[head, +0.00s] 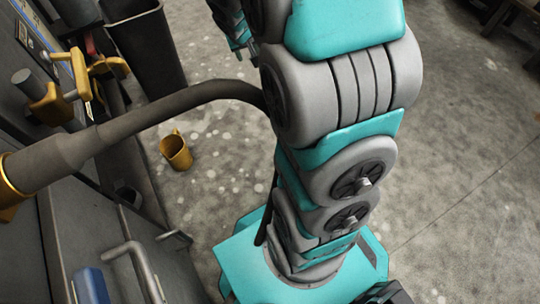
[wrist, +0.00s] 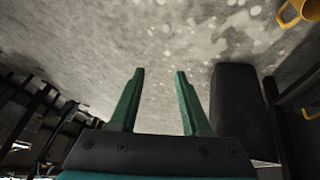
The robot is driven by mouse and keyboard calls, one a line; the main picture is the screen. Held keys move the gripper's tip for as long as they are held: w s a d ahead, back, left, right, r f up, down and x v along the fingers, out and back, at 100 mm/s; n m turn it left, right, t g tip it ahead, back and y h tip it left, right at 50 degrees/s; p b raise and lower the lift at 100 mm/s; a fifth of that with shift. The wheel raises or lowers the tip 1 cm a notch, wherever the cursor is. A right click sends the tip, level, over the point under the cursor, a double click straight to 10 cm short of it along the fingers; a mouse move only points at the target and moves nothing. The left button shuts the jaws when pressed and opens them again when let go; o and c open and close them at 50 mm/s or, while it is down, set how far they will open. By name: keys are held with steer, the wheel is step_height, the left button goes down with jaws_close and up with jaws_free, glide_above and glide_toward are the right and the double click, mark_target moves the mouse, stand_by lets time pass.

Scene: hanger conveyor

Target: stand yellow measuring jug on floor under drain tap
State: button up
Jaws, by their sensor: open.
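A tall black bin (head: 150,48) stands beyond the jug. The machine (head: 110,235) has yellow-handled valves (head: 72,76), and a thick grey hose (head: 130,125) arches out from it across to behind my arm. Floor at right is open; dark furniture stands at top right.

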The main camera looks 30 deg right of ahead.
steer(key=s+a+r+g+y, duration=0.1)
steer(key=s+a, duration=0.3)
steer(key=s, duration=0.7)
steer(key=s+a+r+n+g+y, duration=0.1)
steer(key=s+a+r+g, duration=0.2)
steer(key=s, duration=0.9)
steer(key=s+a+r+n+g+y, duration=0.1)
steer(key=s+a+r+g, duration=0.1)
steer(key=s+a, duration=0.5)
steer(key=s+r, duration=0.1)
steer(key=s, duration=0.4)
steer(key=shift+r, duration=0.15)
